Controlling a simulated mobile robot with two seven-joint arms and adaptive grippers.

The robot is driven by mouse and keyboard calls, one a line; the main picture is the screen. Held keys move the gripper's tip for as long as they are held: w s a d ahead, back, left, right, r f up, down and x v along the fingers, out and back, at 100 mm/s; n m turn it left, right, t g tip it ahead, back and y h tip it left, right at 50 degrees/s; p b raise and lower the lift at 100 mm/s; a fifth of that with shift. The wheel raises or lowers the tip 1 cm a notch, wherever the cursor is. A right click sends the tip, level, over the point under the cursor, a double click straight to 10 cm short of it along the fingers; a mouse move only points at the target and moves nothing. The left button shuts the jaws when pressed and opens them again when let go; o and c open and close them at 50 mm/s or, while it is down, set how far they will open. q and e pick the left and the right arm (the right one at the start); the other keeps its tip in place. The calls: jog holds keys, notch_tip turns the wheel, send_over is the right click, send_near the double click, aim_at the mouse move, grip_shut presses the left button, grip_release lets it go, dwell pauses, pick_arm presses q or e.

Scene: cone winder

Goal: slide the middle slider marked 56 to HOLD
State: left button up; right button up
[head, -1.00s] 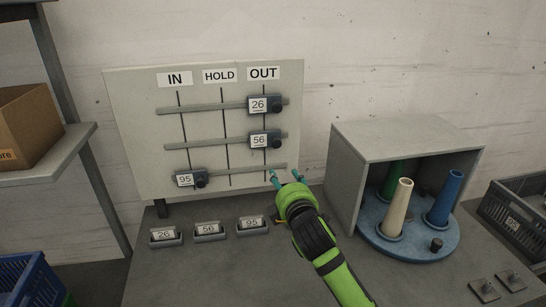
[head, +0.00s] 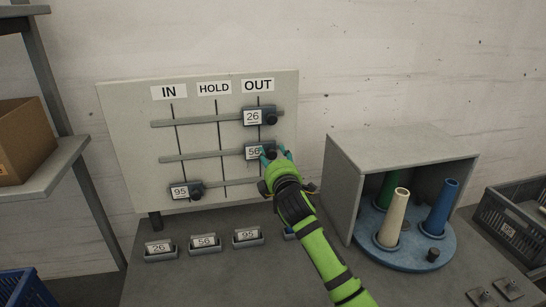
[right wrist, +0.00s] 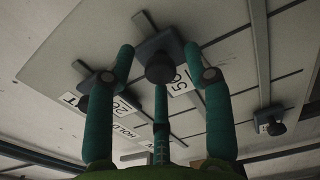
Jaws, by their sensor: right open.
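The slider marked 56 (head: 253,153) sits on the middle rail under OUT, at the right of the board (head: 130,130). My right gripper (head: 277,155) is at this slider, partly covering its knob. In the right wrist view the gripper (right wrist: 160,60) is open, its fingers on either side of the round dark knob (right wrist: 160,68); I cannot tell if they touch it. The HOLD label (head: 214,88) is at the top middle, above the middle vertical line. My left gripper is not in view.
The slider marked 26 (head: 258,117) is under OUT on the top rail, close above. The slider marked 95 (head: 186,190) is under IN on the bottom rail. Several small card holders (head: 205,244) stand below the board. A grey open box (head: 400,148) with tubes stands at the right.

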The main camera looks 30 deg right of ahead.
jog(key=c, duration=1)
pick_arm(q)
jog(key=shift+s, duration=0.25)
pick_arm(e)
grip_shut()
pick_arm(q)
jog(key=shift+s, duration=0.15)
pick_arm(e)
jog(key=w+a, duration=0.1)
jog(key=a, duration=0.2)
jog(key=w+a+b, duration=0.1)
jog(key=a, duration=0.3)
jog(key=w+a, duration=0.1)
jog(key=a, duration=0.2)
jog(key=shift+a+b, duration=0.35)
jog(key=shift+a, duration=0.05)
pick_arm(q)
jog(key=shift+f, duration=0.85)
pick_arm(e)
jog(key=shift+s, duration=0.1)
jog(key=shift+d, duration=0.1)
jog(key=o, duration=1)
grip_release()
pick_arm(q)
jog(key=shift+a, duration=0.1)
